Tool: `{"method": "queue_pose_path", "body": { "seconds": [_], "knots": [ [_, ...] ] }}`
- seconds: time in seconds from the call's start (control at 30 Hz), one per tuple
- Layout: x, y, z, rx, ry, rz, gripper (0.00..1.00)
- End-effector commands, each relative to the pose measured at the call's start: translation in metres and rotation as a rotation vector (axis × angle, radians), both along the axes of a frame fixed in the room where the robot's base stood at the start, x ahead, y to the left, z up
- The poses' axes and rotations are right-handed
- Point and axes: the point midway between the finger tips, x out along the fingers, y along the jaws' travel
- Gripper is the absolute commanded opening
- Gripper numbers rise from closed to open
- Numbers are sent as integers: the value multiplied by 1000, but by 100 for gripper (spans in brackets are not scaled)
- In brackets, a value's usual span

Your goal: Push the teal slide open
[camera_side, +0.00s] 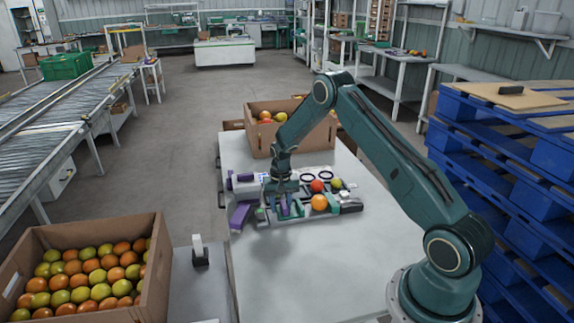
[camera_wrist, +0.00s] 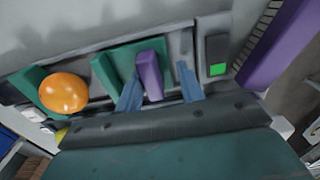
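The teal slide (camera_wrist: 118,62) shows in the wrist view as a teal block beside an upright purple tab (camera_wrist: 149,74); whether the two are joined I cannot tell. A second teal piece (camera_wrist: 27,82) stands left of it, by an orange tomato (camera_wrist: 63,92). My gripper (camera_wrist: 160,78) is open, its two blue-grey fingers on either side of the purple tab, with a gap at the right finger. In the side view my gripper (camera_side: 285,192) points down at the grey device on the white table and hides part of the slide.
A purple bar (camera_wrist: 283,45) and a green indicator (camera_wrist: 217,70) lie right of the fingers in the wrist view. In the side view an orange tomato (camera_side: 319,202) sits close right of my gripper. A cardboard box (camera_side: 262,140) stands behind. The table front (camera_side: 300,270) is clear.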

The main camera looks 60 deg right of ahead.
Motion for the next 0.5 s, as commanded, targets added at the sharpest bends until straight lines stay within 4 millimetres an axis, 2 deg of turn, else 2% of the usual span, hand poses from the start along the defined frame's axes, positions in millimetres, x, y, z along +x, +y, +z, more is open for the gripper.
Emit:
{"method": "queue_pose_path", "body": {
  "seconds": [0.03, 0.5],
  "knots": [
    [-5, 4, -2, 10, 17, 1, 38],
    [-3, 2, 21, 4, 10, -1, 38]
  ]
}}
